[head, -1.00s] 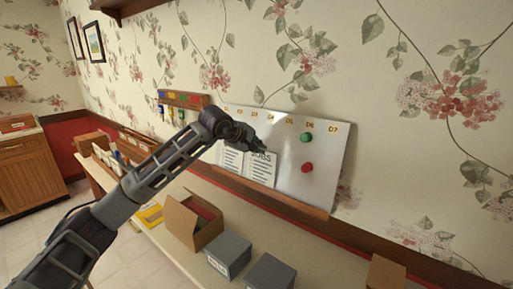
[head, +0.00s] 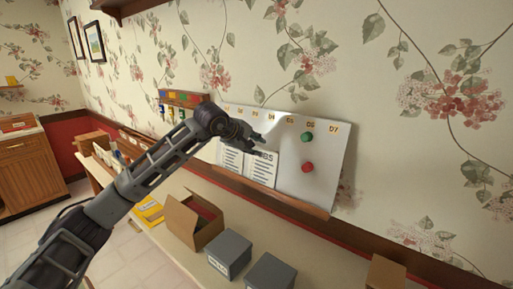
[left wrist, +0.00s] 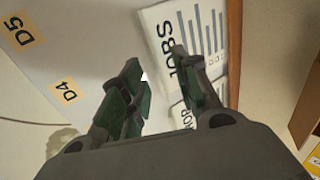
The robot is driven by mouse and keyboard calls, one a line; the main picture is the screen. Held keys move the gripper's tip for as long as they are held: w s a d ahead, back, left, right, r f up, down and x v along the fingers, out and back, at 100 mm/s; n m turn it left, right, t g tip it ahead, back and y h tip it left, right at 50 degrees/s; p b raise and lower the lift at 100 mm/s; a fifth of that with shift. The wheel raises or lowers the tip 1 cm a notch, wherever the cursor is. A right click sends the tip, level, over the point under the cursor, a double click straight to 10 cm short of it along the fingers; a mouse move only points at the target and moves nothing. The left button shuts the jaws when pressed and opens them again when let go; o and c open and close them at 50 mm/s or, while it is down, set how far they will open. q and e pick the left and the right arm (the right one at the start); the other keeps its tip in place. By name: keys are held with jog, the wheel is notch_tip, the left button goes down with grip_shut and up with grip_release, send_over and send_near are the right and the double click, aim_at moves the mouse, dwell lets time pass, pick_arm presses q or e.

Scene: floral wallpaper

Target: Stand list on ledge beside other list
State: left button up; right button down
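The list headed JOBS (head: 262,173) stands on the wooden ledge (head: 303,205) along the foot of the white board, leaning back against the board. The other list (head: 232,162) stands just to its left on the same ledge. My left gripper (head: 266,143) is in front of the board at the top of the JOBS list and hides part of its heading. In the left wrist view the two fingers (left wrist: 160,78) are spread apart with nothing visibly held. There the JOBS list (left wrist: 190,28) lies behind one finger, and the other list (left wrist: 180,116) is partly hidden. My right gripper is out of view.
The white board (head: 325,165) carries a green magnet (head: 306,137) and a red magnet (head: 307,168). Below, the counter holds an open cardboard box (head: 182,222), grey boxes (head: 230,253) and a yellow item (head: 150,212). A coloured rack (head: 184,98) hangs left of the board.

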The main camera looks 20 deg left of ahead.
pick_arm(q)
jog(key=v, duration=1)
dwell(1.0)
